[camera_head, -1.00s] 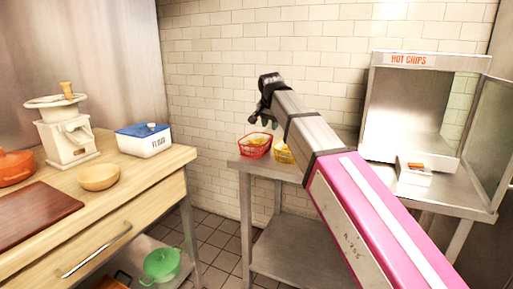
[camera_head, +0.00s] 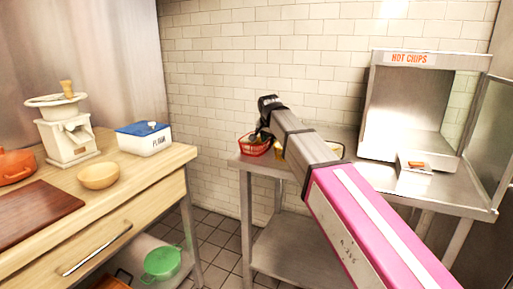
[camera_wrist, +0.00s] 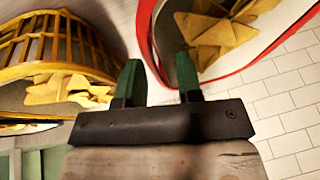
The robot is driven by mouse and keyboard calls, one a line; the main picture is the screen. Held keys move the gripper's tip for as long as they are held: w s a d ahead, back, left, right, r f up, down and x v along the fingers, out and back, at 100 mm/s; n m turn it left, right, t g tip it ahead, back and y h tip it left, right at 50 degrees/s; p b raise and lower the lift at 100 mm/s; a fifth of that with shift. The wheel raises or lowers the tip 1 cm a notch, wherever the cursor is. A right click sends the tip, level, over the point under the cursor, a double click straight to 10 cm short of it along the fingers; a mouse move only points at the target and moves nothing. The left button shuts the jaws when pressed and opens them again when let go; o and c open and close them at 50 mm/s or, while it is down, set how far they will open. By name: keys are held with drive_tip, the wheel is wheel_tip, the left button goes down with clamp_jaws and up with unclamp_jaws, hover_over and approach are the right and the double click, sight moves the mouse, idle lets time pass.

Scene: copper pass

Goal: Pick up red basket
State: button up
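The red basket (camera_head: 252,150) stands at the left end of the steel table, partly hidden by my gripper in the head view. In the wrist view its red rim (camera_wrist: 277,55) curves across the upper right, with yellow-brown pieces inside. My gripper (camera_wrist: 158,78) is open, its two green fingertips apart. The near part of the basket's rim shows between and behind the fingertips. The right finger overlaps the basket and the left finger appears outside it. I cannot tell whether either touches it.
A yellow wire basket (camera_wrist: 75,45) with similar pieces stands close beside the red one. The steel table (camera_head: 262,166) backs onto a white tiled wall (camera_head: 225,80). A hot chips cabinet (camera_head: 405,100) stands at right. A wooden counter (camera_head: 150,172) is at left, with a floor gap between.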

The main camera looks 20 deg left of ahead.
drive_tip(key=shift+f, duration=0.25)
idle(0.5)
drive_tip(key=shift+c, duration=0.3)
clamp_jaws()
